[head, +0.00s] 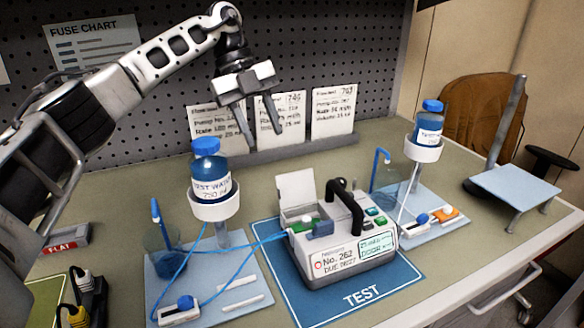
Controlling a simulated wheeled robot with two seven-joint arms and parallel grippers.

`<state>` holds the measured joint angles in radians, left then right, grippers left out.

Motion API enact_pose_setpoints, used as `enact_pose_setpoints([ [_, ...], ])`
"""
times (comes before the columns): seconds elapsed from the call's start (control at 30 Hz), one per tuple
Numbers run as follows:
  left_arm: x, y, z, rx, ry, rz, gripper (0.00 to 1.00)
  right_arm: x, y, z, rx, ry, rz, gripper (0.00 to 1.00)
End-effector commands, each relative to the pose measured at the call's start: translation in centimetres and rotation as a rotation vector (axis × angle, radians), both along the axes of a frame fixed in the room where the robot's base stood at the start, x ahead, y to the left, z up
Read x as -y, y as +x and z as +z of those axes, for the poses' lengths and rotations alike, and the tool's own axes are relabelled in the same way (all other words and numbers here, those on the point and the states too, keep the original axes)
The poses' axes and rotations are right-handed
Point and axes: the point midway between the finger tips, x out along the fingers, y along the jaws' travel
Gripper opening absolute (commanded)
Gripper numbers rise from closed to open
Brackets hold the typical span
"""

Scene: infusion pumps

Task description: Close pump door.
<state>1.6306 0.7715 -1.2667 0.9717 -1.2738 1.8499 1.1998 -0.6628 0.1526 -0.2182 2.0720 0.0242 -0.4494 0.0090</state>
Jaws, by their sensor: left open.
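The infusion pump (345,262) sits on a blue mat marked TEST (300,318). Its light door (297,190) stands up, open, at the pump's left part, with a green part visible in the bay below it. A black carry handle (345,203) rises beside the bay. A blue tube (262,240) runs into the pump from the left. My left gripper (259,142) is open and empty, fingers pointing down, above and behind the pump and apart from the door. My right gripper is not in view.
A test water bottle (208,170) stands in a holder left of the pump, with a blue tray (225,297) below. Another bottle (430,122) stands at the right. Cards (333,110) line the back ledge. A small stand (512,185) is at far right.

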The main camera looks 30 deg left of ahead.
Motion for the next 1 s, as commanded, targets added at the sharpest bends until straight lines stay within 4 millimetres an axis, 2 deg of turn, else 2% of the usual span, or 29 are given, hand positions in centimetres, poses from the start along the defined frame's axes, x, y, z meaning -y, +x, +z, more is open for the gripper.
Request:
enact_pose_setpoints([
  [0.03, 0.5, -0.1, -1.2, -0.005, 0.001, -0.004, 0.41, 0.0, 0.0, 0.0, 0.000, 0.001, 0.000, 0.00],
  [0.2, 2.2, -0.3, -4.2, -0.005, 0.000, -0.007, 0.41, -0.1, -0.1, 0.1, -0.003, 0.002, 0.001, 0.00],
  [0.4, 3.5, -0.5, -6.9, -0.002, 0.001, -0.006, 0.41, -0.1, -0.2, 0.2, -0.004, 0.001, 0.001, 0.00],
  [0.6, 4.0, -0.6, -8.1, -0.001, 0.000, -0.004, 0.41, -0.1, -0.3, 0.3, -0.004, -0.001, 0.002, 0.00],
  [0.87, 4.1, -0.6, -8.2, -0.001, 0.000, -0.004, 0.41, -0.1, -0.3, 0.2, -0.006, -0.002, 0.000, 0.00],
  [0.97, 4.1, -0.6, -8.2, -0.001, 0.000, -0.004, 0.16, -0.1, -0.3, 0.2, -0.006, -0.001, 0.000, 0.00],
  [1.0, 4.1, -0.6, -8.2, 0.000, 0.000, -0.005, 0.05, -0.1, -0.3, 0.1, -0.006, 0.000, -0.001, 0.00],
])
